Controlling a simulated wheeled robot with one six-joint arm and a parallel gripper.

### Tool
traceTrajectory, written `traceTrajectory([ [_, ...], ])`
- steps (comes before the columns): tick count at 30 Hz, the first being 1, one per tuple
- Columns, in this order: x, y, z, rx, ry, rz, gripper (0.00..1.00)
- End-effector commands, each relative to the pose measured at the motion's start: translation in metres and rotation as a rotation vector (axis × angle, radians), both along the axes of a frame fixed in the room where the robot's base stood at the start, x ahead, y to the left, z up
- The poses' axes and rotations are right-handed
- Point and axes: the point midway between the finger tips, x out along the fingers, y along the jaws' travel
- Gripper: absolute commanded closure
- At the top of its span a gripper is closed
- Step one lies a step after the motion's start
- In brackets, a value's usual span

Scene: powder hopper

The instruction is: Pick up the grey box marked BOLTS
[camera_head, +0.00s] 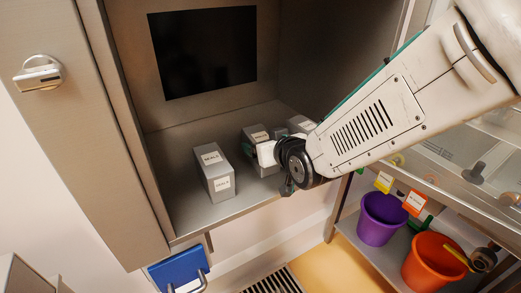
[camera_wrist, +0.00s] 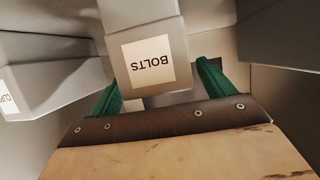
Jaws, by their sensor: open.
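The grey box marked BOLTS (camera_wrist: 146,28) is in the upper middle of the wrist view, its white label upside down. My gripper (camera_wrist: 158,88) is open, with one green finger on each side of the box's near end. I cannot tell whether either finger touches it. In the head view my gripper (camera_head: 257,153) is at the middle grey box (camera_head: 252,133) on the cabinet floor and partly hides it.
Another grey box (camera_head: 213,170) stands to the left and a third (camera_head: 300,123) to the right, partly behind my arm. A second labelled box (camera_wrist: 50,80) is left in the wrist view. Cabinet walls enclose the boxes. Purple (camera_head: 381,218) and orange (camera_head: 432,262) buckets stand lower right.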

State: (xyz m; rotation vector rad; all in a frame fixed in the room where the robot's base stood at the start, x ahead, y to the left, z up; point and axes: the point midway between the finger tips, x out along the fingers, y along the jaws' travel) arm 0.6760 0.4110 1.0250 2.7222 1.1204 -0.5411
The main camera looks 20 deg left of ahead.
Motion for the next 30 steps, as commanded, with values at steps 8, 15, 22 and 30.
traceTrajectory([
  [8,0.0102,0.0101,-0.0063,-0.001,0.001,0.000,0.19],
  [15,0.0100,0.0100,-0.0061,-0.001,0.001,0.000,0.55],
  [22,0.0100,0.0102,-0.0055,0.001,-0.001,0.000,0.75],
  [30,0.0106,0.0096,0.0011,0.002,-0.002,-0.001,0.75],
])
